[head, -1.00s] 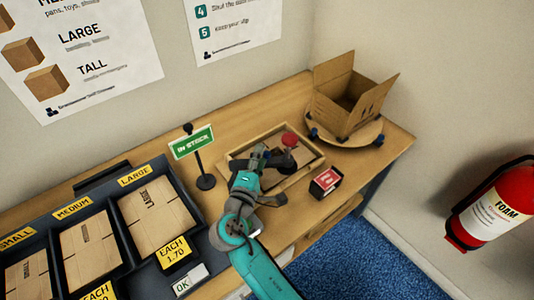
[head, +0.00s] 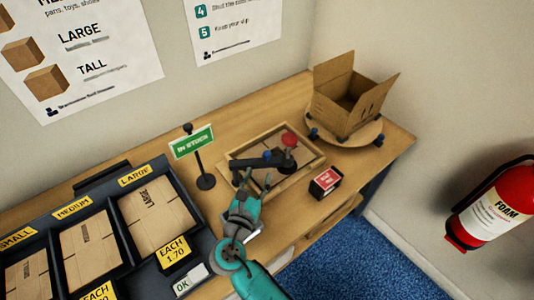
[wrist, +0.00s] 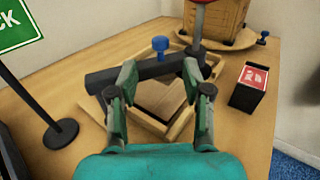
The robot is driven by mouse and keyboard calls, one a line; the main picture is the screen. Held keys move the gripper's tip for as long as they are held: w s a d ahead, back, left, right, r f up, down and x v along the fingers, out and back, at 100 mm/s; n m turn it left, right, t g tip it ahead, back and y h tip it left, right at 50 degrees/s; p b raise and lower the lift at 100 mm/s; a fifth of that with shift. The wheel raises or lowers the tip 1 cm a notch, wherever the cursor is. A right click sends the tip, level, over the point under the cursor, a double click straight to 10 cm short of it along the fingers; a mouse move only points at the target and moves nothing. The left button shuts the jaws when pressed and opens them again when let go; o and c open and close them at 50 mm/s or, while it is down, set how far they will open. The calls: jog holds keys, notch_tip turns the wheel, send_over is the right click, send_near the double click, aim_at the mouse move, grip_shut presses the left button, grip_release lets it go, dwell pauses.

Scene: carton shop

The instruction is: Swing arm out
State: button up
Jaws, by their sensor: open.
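The swing arm, a black bar (head: 258,162), lies across a shallow wooden tray (head: 310,145). A blue knob (head: 267,155) stands on the bar, and a red ball knob (head: 289,140) tops a post at its right end. My gripper (head: 254,190) is open and empty on the near side of the bar. In the wrist view my gripper (wrist: 160,78) has one finger on each side of the picture's middle, and the bar (wrist: 110,78) runs across behind them. The blue knob (wrist: 160,45) shows between and beyond the fingertips. I cannot tell whether either finger touches the bar.
A green sign on a stand (head: 205,181) is left of the tray; a red-topped black box (head: 325,181) is to its right. An open carton (head: 350,100) stands on a round turntable (head: 360,137) at the back right. Carton bins (head: 115,235) fill the left.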

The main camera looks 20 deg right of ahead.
aim_at(266, 157)
jog(key=x, duration=0.9)
jog(key=shift+w+d, duration=0.15)
jog(key=shift+w, duration=0.05)
grip_shut()
